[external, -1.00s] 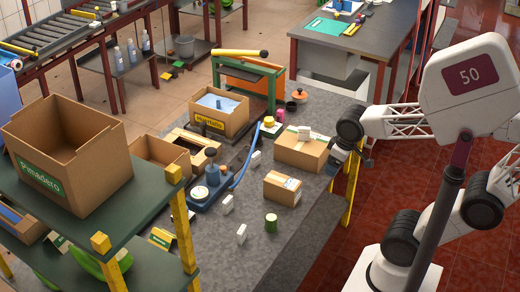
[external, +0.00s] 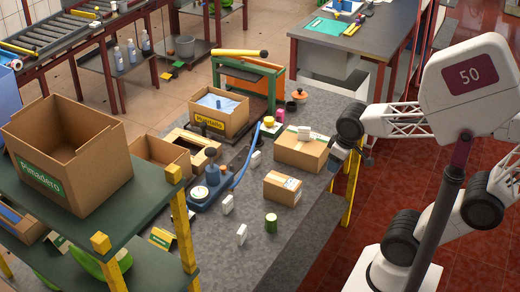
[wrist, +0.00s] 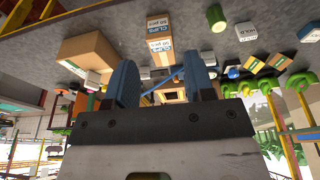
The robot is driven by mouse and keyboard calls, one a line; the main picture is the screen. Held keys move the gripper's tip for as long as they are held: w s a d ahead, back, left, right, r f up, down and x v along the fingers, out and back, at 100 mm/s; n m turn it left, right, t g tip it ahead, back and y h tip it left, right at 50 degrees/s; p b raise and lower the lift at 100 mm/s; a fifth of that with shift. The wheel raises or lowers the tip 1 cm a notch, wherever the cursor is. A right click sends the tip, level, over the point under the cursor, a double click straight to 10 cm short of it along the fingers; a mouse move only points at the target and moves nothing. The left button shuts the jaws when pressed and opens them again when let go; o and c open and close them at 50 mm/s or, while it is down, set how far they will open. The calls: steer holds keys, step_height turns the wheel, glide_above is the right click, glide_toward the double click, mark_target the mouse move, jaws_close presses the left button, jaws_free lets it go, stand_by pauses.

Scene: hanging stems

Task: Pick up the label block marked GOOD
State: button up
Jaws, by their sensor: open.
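Several small white label blocks stand on the grey bench. In the external view one is at the front (external: 241,234), one behind it (external: 227,204), one near the blue lever (external: 256,160) and one on a carton (external: 304,133). The wrist view shows a white block with dark lettering (wrist: 246,33) and another at the right edge (wrist: 310,35). I cannot tell which is marked GOOD. My gripper (external: 339,159) is beside the bench's right edge, right of the carton. In the wrist view its blue fingers (wrist: 162,82) are apart, with no block between them.
A larger carton (external: 300,153) and a smaller carton (external: 283,188) stand between my gripper and the front blocks. A green cylinder (external: 271,222) stands near the front block. The front right of the bench is clear.

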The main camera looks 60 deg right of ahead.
steer(key=w+v, duration=0.1)
steer(key=v, duration=0.3)
steer(key=w+a+m+g+y, duration=0.1)
steer(key=w+a+m+y, duration=0.15)
steer(key=w, duration=0.35)
steer(key=w+a+r+m+g+y, duration=0.1)
steer(key=w+m+y, duration=0.1)
steer(key=w+m, duration=0.25)
steer(key=w+a+m+g+y, duration=0.1)
steer(key=w+a+m+y, duration=0.15)
steer(key=w, duration=0.35)
steer(key=w+m+y, duration=0.7)
steer(key=w+m, duration=0.2)
steer(key=w, duration=0.9)
glide_toward(228, 202)
steer(key=shift+w+a+f+t, duration=0.1)
steer(key=shift+a+f+t, duration=0.15)
steer(key=shift+f, duration=0.35)
steer(key=shift+w+a+f+t, duration=0.15)
steer(key=shift+a+f, duration=0.1)
steer(key=shift+f, duration=0.35)
steer(key=shift+s, duration=0.1)
steer(key=shift+x, duration=1.3)
steer(key=shift+a, duration=0.1)
steer(key=shift+x, duration=2.5)
